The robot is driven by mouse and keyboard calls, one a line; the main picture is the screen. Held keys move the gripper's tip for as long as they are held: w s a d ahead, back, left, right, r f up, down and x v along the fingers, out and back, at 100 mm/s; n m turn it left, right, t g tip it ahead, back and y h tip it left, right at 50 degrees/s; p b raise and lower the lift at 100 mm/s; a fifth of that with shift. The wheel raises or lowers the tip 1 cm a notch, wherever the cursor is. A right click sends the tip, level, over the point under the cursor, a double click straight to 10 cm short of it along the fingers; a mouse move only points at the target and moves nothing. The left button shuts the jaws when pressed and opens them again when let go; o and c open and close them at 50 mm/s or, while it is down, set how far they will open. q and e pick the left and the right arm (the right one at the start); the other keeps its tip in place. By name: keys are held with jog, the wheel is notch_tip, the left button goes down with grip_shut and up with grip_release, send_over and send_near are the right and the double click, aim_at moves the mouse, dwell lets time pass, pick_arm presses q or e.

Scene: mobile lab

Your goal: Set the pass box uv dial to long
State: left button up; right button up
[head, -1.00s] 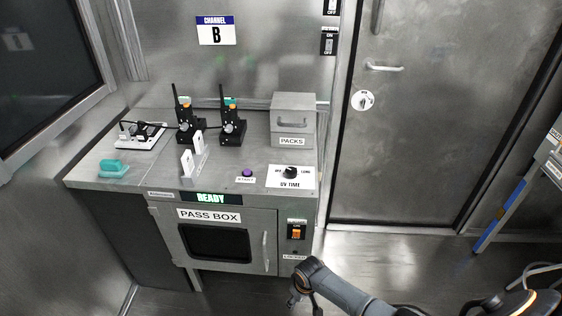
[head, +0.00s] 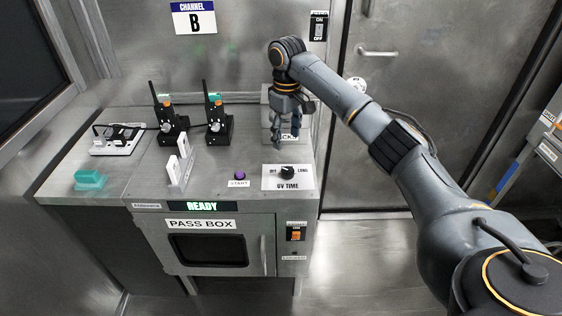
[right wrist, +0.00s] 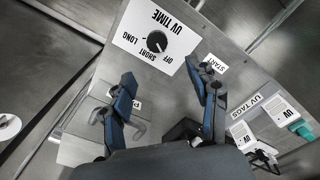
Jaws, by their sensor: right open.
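The UV dial is a black round knob (head: 287,172) on a white UV TIME plate (head: 271,183), on top of the pass box (head: 257,215). In the right wrist view the dial (right wrist: 157,41) shows with OFF, SHORT and LONG printed around it. I cannot tell for sure which word its pointer faces. My right gripper (head: 288,138) hangs above and behind the dial, fingers pointing down, not touching it. In the right wrist view its fingers (right wrist: 160,75) are spread and empty, with the dial beyond their tips. My left gripper is not in view.
A purple START button (head: 240,175) sits left of the dial plate. Two black radios (head: 170,125) stand on chargers behind, and a white tag holder (head: 181,165) is nearer. The grey packs box (head: 268,108) is partly hidden behind my right gripper. READY is lit on the display (head: 202,206).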

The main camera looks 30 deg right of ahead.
send_over(287, 170)
notch_tip(287, 170, down, 6)
jog(key=shift+d+f, duration=0.15)
jog(key=shift+f, duration=0.05)
notch_tip(287, 170, down, 5)
jog(key=shift+f+p, duration=0.15)
jog(key=shift+p, duration=0.25)
jog(key=shift+f, duration=0.5)
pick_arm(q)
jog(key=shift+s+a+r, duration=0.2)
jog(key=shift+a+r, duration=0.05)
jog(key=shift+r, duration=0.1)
